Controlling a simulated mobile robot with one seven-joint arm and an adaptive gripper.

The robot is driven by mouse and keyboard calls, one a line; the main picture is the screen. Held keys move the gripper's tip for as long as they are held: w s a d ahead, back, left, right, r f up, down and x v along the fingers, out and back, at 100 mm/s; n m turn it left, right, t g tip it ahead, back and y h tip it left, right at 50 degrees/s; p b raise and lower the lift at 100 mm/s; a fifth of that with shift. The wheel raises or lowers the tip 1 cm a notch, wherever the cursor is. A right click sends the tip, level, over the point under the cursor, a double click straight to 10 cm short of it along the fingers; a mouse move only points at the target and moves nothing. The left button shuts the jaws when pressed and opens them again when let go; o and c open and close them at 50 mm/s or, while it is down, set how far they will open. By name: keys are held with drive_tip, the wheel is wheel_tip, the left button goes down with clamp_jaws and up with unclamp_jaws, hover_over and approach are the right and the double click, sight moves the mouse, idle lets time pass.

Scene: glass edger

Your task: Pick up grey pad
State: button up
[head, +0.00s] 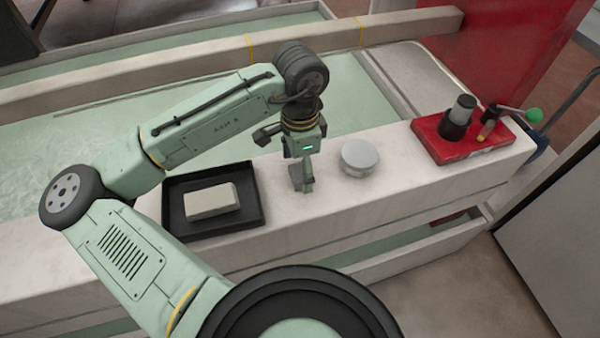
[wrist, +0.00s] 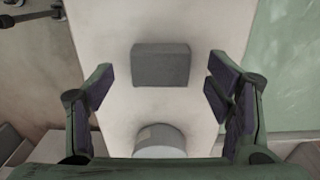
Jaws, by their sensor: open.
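The grey pad (wrist: 160,65) is a plain rectangular block. In the wrist view it lies flat on the pale ledge, ahead of and between the spread fingers, touching neither. I cannot pick it out in the head view, where my arm may hide it. My gripper (head: 303,188) points down over the ledge, left of a round tin (head: 360,158). Its fingers stand wide apart on both sides of the wrist view (wrist: 160,92), with nothing between them. The round tin also shows at the bottom of the wrist view (wrist: 160,141), partly cut off by my gripper.
A black tray (head: 252,216) holding a pale block (head: 211,201) stands left of my gripper. A red fixture (head: 438,148) with dark cylinders and a green-knobbed lever is at the right.

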drive_tip(key=shift+f, duration=0.5)
drive_tip(key=c, duration=0.9)
drive_tip(key=shift+r, duration=0.1)
drive_tip(key=shift+r, duration=0.45)
drive_tip(key=shift+s+d+r+b, duration=0.15)
drive_tip(key=shift+s+d+r, duration=0.1)
drive_tip(key=shift+r, duration=0.4)
drive_tip(key=shift+s+d+r+b, duration=0.15)
drive_tip(key=shift+d+r, duration=0.05)
drive_tip(key=shift+r, duration=0.4)
drive_tip(key=s+d, duration=0.3)
drive_tip(key=s+d+r, duration=0.1)
drive_tip(key=s+d, duration=0.2)
drive_tip(key=s, duration=0.1)
drive_tip(key=s+d, duration=0.3)
drive_tip(key=s, duration=0.1)
drive_tip(key=shift+s+d+r+b, duration=0.1)
drive_tip(key=shift+d+r+b, duration=0.15)
drive_tip(key=shift+d+b, duration=0.1)
